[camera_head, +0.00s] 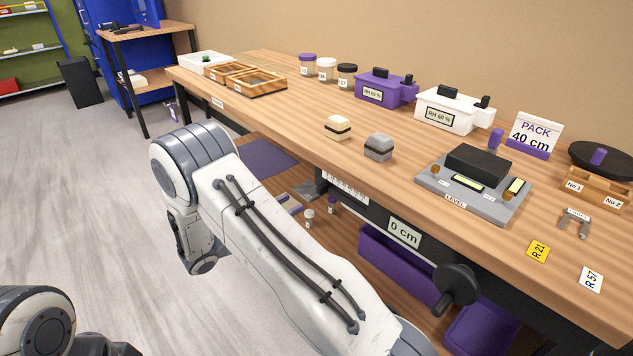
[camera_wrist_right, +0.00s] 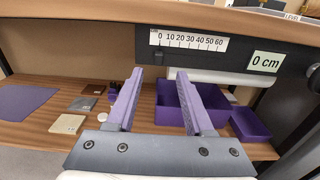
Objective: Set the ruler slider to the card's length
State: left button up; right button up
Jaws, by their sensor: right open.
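The card (camera_head: 533,137) stands upright at the back of the bench and reads "PACK 40 cm". The ruler (camera_wrist_right: 188,41) is a white strip marked 0 to 60 on the bench's dark front rail; part of it also shows in the head view (camera_head: 345,187). A small dark piece (camera_wrist_right: 160,56), apparently the slider, sits under the 0 mark. The readout (camera_head: 404,233) shows "0 cm". My right gripper (camera_wrist_right: 160,73) is open and empty, with its purple fingers pointing toward the rail below the ruler. The head view does not show its fingers. My left gripper is not in view.
A black hand knob (camera_head: 457,290) sticks out from the rail right of the readout. Purple bins (camera_wrist_right: 178,98) and small tiles (camera_wrist_right: 68,124) lie on the shelf below. The bench top holds boxes, jars and a grey level device (camera_head: 440,185).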

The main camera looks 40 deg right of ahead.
aim_at(318, 188)
jog(key=d, duration=0.3)
jog(key=d+b, duration=0.1)
jog(key=d, duration=0.3)
jog(key=w+d, duration=0.1)
jog(key=d, duration=0.2)
jog(key=shift+d, duration=0.2)
grip_shut()
jog(key=shift+a, duration=0.1)
dwell(1.0)
